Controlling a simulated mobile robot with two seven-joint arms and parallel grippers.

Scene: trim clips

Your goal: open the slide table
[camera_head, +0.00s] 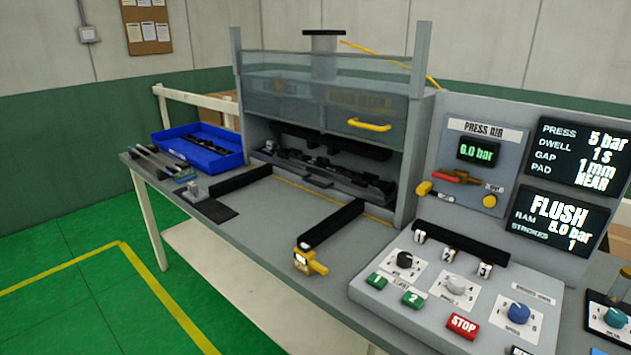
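The press (422,150) stands on the grey bench with its clear guard (325,100) over the upper front. A yellow handle (368,125) is on the guard. Below the guard, a dark fixture (325,172) sits inside the press opening; this looks like the slide table, set back in the press. Two black rails run forward from it, a left rail (240,180) and a right rail (333,222). A small yellow knob or latch (311,262) is at the front end of the right rail. Neither of my grippers is in view.
A blue tray (212,157) with dark parts stands at the back left. The control panel (400,292) with buttons and dials fills the right, below an air gauge (478,151) and two screens (555,215). Bare bench top (280,215) lies between the rails.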

